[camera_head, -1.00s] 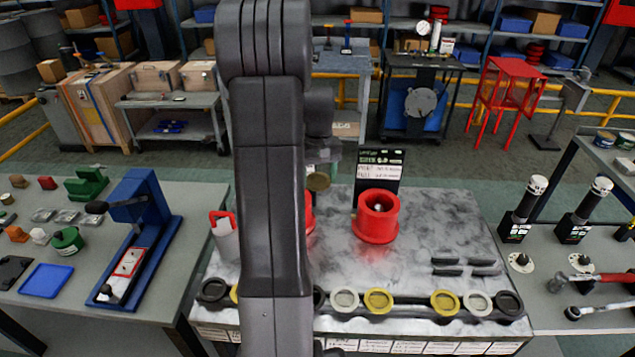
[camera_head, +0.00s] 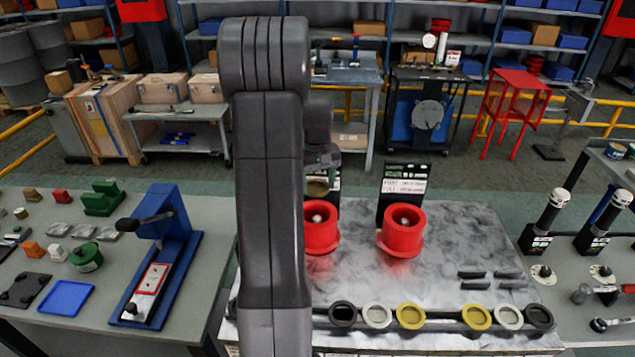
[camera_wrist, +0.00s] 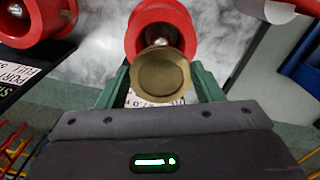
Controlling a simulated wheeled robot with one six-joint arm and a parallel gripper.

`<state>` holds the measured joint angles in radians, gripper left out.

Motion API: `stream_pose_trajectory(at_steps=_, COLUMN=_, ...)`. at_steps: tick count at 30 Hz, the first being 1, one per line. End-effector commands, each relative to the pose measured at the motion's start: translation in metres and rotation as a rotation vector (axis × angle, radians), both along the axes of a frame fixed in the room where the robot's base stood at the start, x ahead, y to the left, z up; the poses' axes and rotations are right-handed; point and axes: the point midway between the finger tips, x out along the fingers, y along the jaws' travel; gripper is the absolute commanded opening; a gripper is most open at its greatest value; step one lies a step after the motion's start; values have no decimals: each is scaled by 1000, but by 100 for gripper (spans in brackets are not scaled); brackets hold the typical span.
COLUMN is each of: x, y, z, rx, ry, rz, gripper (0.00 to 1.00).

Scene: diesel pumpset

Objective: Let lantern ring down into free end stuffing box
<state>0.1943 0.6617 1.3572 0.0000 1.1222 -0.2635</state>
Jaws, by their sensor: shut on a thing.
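My gripper (camera_wrist: 161,78) is shut on a round brass piece, the lantern ring (camera_wrist: 160,75), between its green fingers in the wrist view. The ring overlaps the near edge of a red stuffing box (camera_wrist: 147,28) there; I cannot tell whether they touch. In the head view the ring shows small (camera_head: 317,188) just behind the left red stuffing box (camera_head: 322,238), which is partly hidden by my arm. A second red stuffing box (camera_head: 402,240) stands to its right. Both have a shiny core inside. I cannot read which is the free end.
Labelled dark boards (camera_head: 405,185) stand behind the boxes. A rack (camera_head: 443,318) with dark, white and yellow rings lies along the front of the grey table. Dark strips (camera_head: 490,279) lie at right. A blue press (camera_head: 165,240) stands on the left bench.

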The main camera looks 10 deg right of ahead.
Motion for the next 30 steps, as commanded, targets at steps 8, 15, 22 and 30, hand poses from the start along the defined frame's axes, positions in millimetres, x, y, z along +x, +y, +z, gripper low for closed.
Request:
stream_pose_trajectory(at_steps=8, x=0, y=0, z=-17, rx=0, ry=1, rz=0, gripper=42)
stream_pose_trajectory(at_steps=15, x=0, y=0, z=-36, rx=0, ry=0, rz=0, gripper=42)
stream_pose_trajectory(at_steps=22, x=0, y=0, z=-55, rx=0, ry=1, rz=0, gripper=42)
stream_pose_trajectory(at_steps=30, x=0, y=0, z=-72, rx=0, ry=0, rz=0, gripper=42)
